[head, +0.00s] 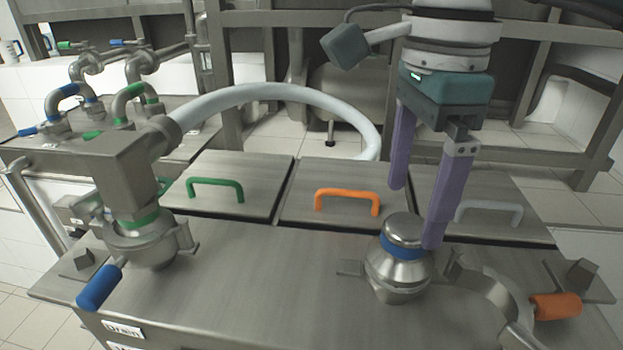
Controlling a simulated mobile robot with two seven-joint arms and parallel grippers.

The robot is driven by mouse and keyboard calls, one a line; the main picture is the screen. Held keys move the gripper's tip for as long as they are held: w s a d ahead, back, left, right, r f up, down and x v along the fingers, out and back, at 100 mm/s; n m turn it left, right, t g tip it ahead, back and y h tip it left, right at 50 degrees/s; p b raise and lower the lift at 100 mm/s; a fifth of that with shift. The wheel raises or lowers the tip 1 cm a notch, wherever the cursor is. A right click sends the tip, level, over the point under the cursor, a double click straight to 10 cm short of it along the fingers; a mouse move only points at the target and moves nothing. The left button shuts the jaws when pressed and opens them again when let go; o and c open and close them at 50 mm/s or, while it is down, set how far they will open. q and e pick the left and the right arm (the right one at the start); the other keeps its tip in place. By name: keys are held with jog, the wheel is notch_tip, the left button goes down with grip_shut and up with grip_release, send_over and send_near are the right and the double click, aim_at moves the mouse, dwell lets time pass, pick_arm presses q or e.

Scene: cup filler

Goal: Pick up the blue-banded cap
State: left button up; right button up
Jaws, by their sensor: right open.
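The blue-banded cap (402,237) is a domed metal cap with a blue ring around it. It sits on top of a round metal fitting (398,276) at the right front of the steel table. My right gripper (415,220) comes down from above with long purple fingers. It is open and empty. One fingertip is beside the cap's right side and overlaps it slightly in the picture; the other is behind and above the cap. I cannot tell whether either finger touches it. My left gripper is not in view.
The steel table (260,290) has lids with green (215,187), orange (347,200) and grey (489,211) handles behind the cap. A green-banded fitting (139,221) with a white hose (270,92) stands left. A blue-handled lever (98,288) and orange-handled lever (555,306) flank the front.

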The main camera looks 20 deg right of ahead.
aim_at(411, 223)
jog(key=f, duration=0.5)
jog(key=shift+s+f+p, duration=0.15)
jog(key=shift+s+p, duration=0.05)
jog(key=shift+p, duration=0.1)
jog(key=shift+c, duration=0.2)
jog(key=c, duration=1.5)
